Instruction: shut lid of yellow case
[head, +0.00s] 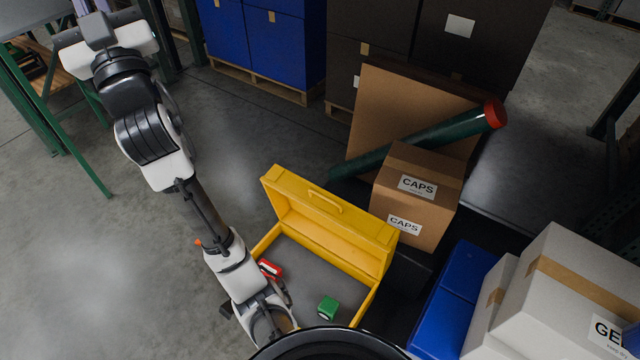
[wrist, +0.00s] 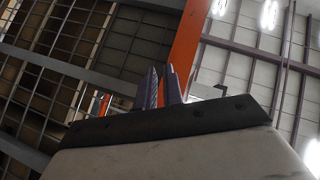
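The yellow case (head: 367,303) sits low in the middle of the head view. Its yellow lid (head: 345,228) stands up, open, along the far side, with a handle near its upper edge. Inside on the grey floor lie a red item (head: 270,268) and a green block (head: 327,308). My gripper (head: 100,32) is at the upper left of the head view, well away from the case and touching nothing there. In the wrist view its fingers (wrist: 161,80) are close together with nothing seen between them, pointing up toward racks and ceiling. My arm hides the case's left part.
Behind the lid are a CAPS carton (head: 420,165), a green tube (head: 440,135) with a red cap and a brown board (head: 385,105). Blue (head: 452,300) and white boxes (head: 570,295) stand right. A green-framed table (head: 30,110) is upper left. Floor left of my arm is clear.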

